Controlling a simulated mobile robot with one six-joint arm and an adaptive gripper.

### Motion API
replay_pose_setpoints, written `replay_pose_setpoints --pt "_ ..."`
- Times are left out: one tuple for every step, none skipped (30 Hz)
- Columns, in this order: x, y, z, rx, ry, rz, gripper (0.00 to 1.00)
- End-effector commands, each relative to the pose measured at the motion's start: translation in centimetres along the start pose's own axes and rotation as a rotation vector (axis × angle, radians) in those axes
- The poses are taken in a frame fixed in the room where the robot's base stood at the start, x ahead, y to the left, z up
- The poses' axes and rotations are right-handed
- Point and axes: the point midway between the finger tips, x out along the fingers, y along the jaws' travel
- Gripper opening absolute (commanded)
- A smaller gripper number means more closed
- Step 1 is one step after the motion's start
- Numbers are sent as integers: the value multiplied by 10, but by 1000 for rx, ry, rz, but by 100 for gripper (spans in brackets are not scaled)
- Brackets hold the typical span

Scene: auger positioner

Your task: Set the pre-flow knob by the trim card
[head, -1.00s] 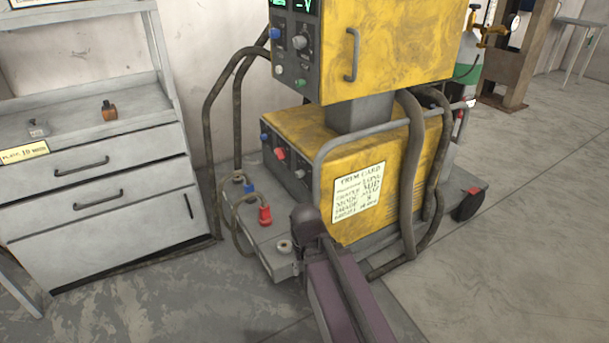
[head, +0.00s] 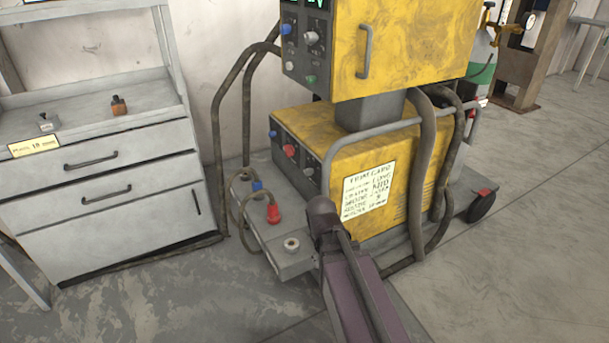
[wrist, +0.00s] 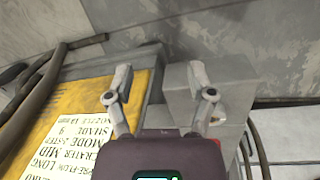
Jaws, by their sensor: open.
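In the wrist view the trim card (wrist: 68,150) reads pre-flow LONG, crater MID, mode 2-step, shade 9. The lower front panel has a blue knob (head: 273,134), a red knob (head: 290,151) and a grey knob (head: 309,171). The upper panel has a large grey knob (head: 311,38), with blue, white and green ones. I cannot tell which is the pre-flow knob. My gripper (wrist: 161,80) is open and empty beside the card's box; my arm hides it in the head view.
A grey shelf (head: 285,248) juts from the machine's front, with a red connector (head: 273,213) and looped cables. A grey rail and thick hoses (head: 424,175) run along the card side. A grey drawer cabinet (head: 100,205) stands left. Open floor lies in front.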

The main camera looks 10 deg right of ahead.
Motion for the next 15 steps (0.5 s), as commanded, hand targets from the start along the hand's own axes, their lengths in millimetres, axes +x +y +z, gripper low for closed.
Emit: replay_pose_setpoints --pt "4 1 -12 -33 -6 40 70" --pt "5 2 -18 -54 -10 69 70" --pt "6 3 -26 -86 -18 111 70" --pt "6 4 -32 -111 -24 145 70" --pt "7 6 -38 -137 -31 181 70" --pt "6 6 -48 -174 -41 230 70" --pt "6 8 -55 -200 -48 269 70" --pt "5 8 -62 -228 -56 309 70" --pt "4 8 -72 -265 -69 361 70" --pt "2 8 -80 -292 -79 402 70" --pt "0 8 -87 -318 -89 442 70" --pt "-3 8 -97 -353 -103 495 70" --pt "-6 6 -105 -378 -113 535 70" --pt "-9 5 -112 -402 -123 573 70" --pt "-13 4 -122 -431 -138 625 70"
